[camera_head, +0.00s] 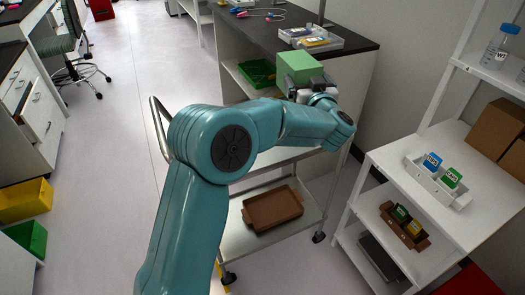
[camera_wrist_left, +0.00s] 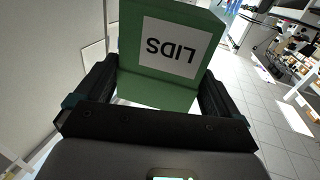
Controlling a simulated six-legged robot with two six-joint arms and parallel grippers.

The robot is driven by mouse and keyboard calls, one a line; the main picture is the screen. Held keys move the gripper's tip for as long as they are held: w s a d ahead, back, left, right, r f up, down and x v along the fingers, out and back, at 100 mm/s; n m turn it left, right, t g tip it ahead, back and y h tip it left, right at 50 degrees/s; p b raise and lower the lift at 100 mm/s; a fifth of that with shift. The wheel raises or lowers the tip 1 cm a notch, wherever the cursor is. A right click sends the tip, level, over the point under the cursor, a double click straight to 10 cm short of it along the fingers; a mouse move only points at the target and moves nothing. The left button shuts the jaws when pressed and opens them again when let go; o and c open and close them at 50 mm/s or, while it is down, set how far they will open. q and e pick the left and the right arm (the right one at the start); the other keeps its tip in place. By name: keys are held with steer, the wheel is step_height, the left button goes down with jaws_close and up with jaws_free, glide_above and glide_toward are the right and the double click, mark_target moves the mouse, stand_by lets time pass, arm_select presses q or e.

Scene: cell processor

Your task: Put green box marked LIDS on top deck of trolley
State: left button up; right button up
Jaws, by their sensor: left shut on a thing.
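The green box (camera_head: 299,66) is held up at the end of my left arm, over the trolley side of the dark-topped bench. In the left wrist view the green box (camera_wrist_left: 158,91) shows a white label reading LIDS, upside down in the picture. My left gripper (camera_head: 311,85) is shut on it, with one finger on either side in the wrist view (camera_wrist_left: 155,95). The trolley (camera_head: 240,240) stands below my arm. Its top deck (camera_head: 285,156) is mostly hidden behind my arm. My right gripper is not in view.
A brown tray (camera_head: 272,208) lies on the trolley's lower deck. A clear tray (camera_head: 310,38) sits on the bench top (camera_head: 262,32). White shelves (camera_head: 420,160) with small box racks stand close at the right.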

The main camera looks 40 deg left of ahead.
arm_select(q)
steer(key=shift+s+a+n+g+y+b, duration=0.2)
steer(key=shift+a+b, duration=0.1)
steer(key=shift+a, duration=0.1)
steer(key=shift+s+a+n+g+y+b, duration=0.1)
steer(key=shift+a+n+g+b, duration=0.1)
steer(key=shift+a+b, duration=0.15)
step_height(320, 180, down, 20)
steer(key=b, duration=0.3)
steer(key=shift+w+a+r, duration=0.1)
steer(key=shift+a+r, duration=0.05)
steer(key=shift+r, duration=0.1)
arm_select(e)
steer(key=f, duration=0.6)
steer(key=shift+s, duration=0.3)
